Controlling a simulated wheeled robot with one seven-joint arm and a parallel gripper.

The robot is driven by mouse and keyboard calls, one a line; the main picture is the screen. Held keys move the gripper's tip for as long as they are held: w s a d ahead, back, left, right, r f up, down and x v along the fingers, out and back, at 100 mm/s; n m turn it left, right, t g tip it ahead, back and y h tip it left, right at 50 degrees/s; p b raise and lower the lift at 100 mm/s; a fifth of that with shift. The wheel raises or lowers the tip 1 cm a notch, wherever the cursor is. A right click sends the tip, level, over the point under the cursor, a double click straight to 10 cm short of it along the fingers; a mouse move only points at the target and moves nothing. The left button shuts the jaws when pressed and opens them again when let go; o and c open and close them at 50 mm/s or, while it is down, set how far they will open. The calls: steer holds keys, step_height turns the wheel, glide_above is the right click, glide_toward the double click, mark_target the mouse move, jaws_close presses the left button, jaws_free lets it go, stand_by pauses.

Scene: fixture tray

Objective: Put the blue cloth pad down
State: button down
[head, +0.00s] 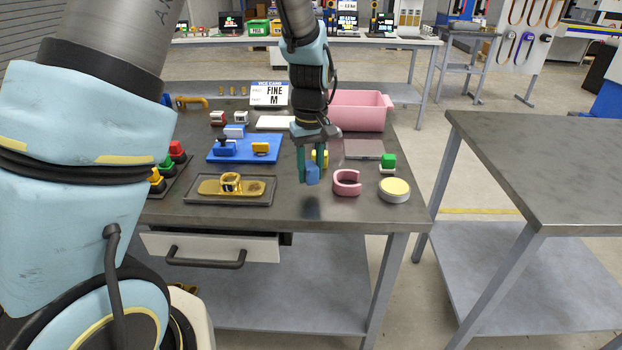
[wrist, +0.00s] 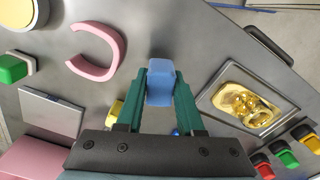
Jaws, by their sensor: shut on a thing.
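My gripper (head: 312,165) is shut on the blue cloth pad (head: 312,175). It holds the pad above the grey table top (head: 300,212), near the front middle, with a dark reflection or shadow below it. In the wrist view the blue pad (wrist: 160,82) sits between the two green fingertips. A pink open ring (head: 347,183) lies to the right of the pad. I cannot tell the exact height of the pad above the table.
A blue plate (head: 272,145) with small blocks lies behind left. A cream round tin (head: 394,190), a green block (head: 388,161) and a grey plate (head: 362,149) are at the right. A pink bin (head: 360,111) stands behind. Coloured buttons (head: 167,168) line the left.

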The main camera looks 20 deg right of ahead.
mark_target(310, 181)
step_height(310, 181, down, 3)
steer(key=shift+r+p, duration=0.1)
steer(key=shift+p, duration=0.2)
